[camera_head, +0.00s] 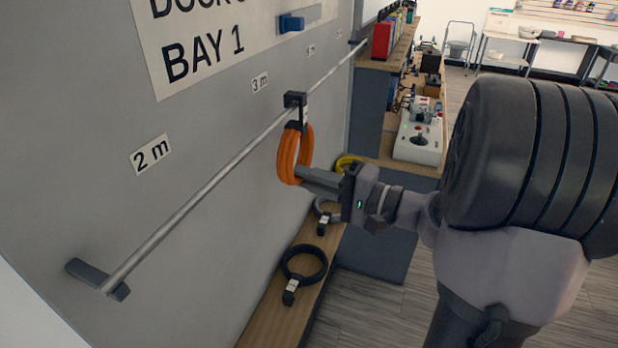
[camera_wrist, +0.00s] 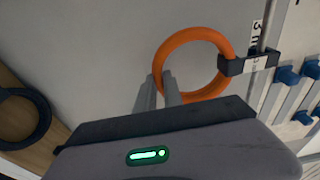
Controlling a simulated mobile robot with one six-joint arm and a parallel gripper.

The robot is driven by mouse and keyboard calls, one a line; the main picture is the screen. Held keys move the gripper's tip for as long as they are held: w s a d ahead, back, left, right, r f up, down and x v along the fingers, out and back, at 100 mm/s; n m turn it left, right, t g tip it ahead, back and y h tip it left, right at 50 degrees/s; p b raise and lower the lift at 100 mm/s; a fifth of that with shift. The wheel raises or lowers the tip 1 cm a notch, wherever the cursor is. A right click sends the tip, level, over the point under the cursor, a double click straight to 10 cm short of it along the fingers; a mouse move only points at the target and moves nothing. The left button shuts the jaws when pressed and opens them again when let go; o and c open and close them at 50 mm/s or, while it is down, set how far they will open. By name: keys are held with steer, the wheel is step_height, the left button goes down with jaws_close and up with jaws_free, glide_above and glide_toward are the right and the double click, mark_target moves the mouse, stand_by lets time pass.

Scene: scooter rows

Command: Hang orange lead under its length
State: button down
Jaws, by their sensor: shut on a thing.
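The orange lead (camera_head: 285,158) is a coil with a black hook (camera_head: 295,99) and a white tag at its top. In the head view the hook is at the metal rail (camera_head: 200,195), near the "3 m" label (camera_head: 260,82); whether the rail bears its weight cannot be told. My gripper (camera_head: 303,176) is shut on the lower part of the coil. In the wrist view my gripper (camera_wrist: 162,92) meets the coil's lower left edge. The orange lead (camera_wrist: 194,37) has its hook (camera_wrist: 248,64) across the rail there.
A "2 m" label (camera_head: 151,154) marks the wall further left. A black coil (camera_head: 304,262), a grey coil (camera_head: 325,209) and a yellow coil (camera_head: 346,163) lie below on the wooden bench (camera_head: 267,315). A cluttered workbench stands behind.

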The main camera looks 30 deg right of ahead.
steer(key=c, duration=1.4)
jaws_free()
